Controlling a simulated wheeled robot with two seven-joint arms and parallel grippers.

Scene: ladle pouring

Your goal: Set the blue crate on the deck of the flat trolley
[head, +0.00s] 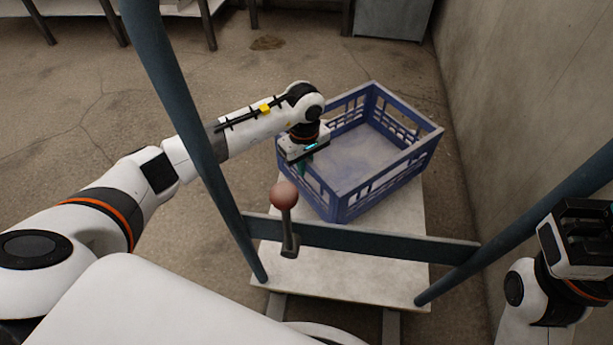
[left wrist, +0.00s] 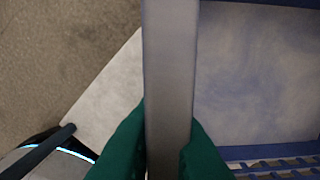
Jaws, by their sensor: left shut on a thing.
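The blue crate (head: 388,188) is an empty, open-topped slatted box, upright and turned at an angle to the flat trolley. In the head view it lies over the far part of the trolley's pale deck (head: 340,278) and reaches past the deck's right edge; I cannot tell whether its bottom touches the deck. My left gripper (head: 303,165) is shut on the crate's left wall. In the left wrist view the crate's rim (left wrist: 170,80) runs between the green fingertips (left wrist: 168,150). My right gripper (head: 578,225) is at the right edge, away from the crate; its jaw opening is unclear.
The trolley's blue-grey handle frame, with a crossbar (head: 380,243) and two slanting posts, stands between me and the crate. A lever with a reddish ball knob (head: 284,195) rises near the crossbar. A wall (head: 530,80) is close on the right. Floor (head: 80,120) at left is open.

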